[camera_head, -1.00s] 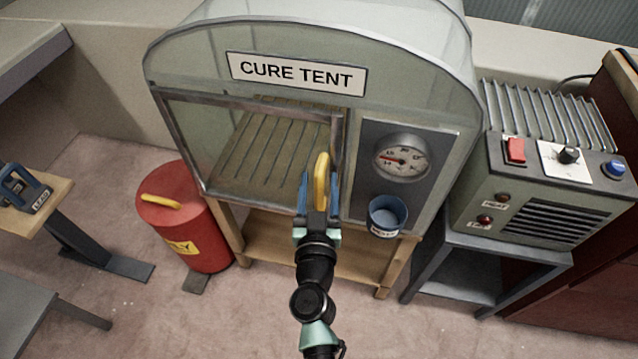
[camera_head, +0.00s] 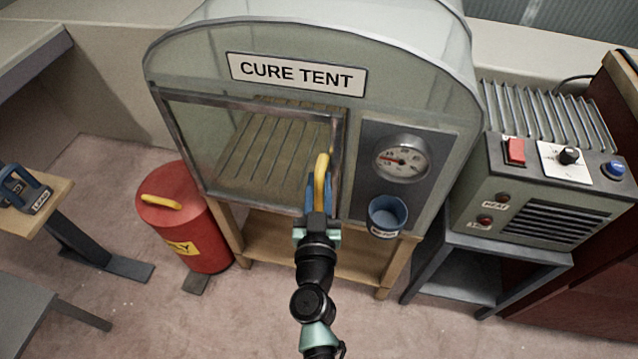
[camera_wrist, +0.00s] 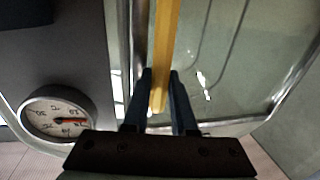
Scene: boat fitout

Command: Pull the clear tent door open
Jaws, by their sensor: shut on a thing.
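The clear tent door (camera_head: 225,150) is a see-through panel in a grey metal frame on the front of the cure tent (camera_head: 420,85). It appears closed, and a slatted rack shows through it. Its yellow handle (camera_head: 322,172) stands upright near the door's right edge. My gripper (camera_head: 318,195) is at the handle's lower part, with its blue fingers shut on it. In the wrist view the yellow handle (camera_wrist: 164,50) runs down between the two fingertips (camera_wrist: 160,85), and the clear door panel (camera_wrist: 235,60) lies behind it.
A dial gauge (camera_head: 401,158) and a blue cup (camera_head: 387,215) are on the tent front, right of the door. A red bin (camera_head: 205,235) stands at the lower left. A heater unit (camera_head: 550,190) sits on a grey stand at the right. Pink floor in front is clear.

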